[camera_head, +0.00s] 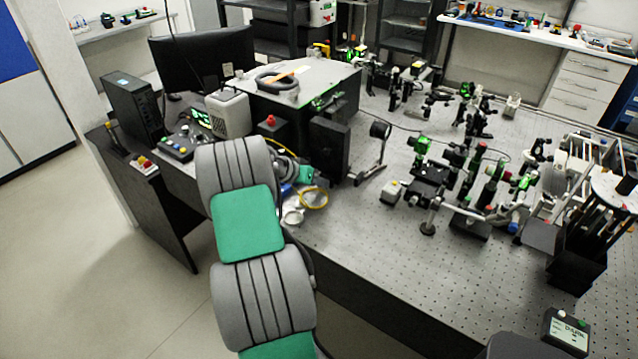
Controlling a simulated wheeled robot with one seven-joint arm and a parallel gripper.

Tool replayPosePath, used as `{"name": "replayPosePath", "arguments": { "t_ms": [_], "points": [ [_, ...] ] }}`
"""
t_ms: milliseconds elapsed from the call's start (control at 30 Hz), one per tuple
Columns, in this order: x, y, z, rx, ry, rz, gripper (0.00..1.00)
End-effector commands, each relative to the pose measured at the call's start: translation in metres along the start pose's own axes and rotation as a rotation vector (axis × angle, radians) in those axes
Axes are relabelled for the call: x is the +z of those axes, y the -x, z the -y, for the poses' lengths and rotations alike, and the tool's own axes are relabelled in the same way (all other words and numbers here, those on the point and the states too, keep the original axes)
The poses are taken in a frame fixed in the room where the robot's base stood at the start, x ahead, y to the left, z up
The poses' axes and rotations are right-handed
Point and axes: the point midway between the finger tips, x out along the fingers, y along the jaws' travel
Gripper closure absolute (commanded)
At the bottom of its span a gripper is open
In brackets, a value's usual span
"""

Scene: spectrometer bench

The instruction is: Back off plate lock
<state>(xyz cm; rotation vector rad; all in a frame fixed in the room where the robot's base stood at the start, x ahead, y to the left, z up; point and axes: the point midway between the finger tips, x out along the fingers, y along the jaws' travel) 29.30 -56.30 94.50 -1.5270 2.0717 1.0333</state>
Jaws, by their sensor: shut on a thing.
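My arm reaches from the bottom of the view to the near left corner of the optical bench (350,225). My gripper (289,190) is at its far end, low by the bench's front edge, near a black upright box (329,150). It is shut on what I take to be the plate lock. The lock and the fingertips are mostly hidden by my wrist and too small to make out. A yellow ring (314,198) and a small silvery round piece (293,216) show close to my gripper; I cannot tell whether they touch it.
A grey-topped housing (325,80) with a black ring (277,78) on it stands behind my gripper. A monitor (203,57) and a control box (175,147) are at left. Several optical mounts (432,175) crowd the bench at right. Floor at lower left is clear.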

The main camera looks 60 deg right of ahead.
Motion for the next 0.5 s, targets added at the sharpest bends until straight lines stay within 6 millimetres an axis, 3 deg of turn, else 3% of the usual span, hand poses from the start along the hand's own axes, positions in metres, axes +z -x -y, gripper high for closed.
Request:
{"name": "replayPosePath", "arguments": {
  "t_ms": [200,500],
  "points": [
    [-0.0004,0.0,0.0049,0.113,0.111,-0.002,1.0],
    [-0.0009,0.0008,0.0044,0.13,0.127,-0.002,1.0]
  ]
}}
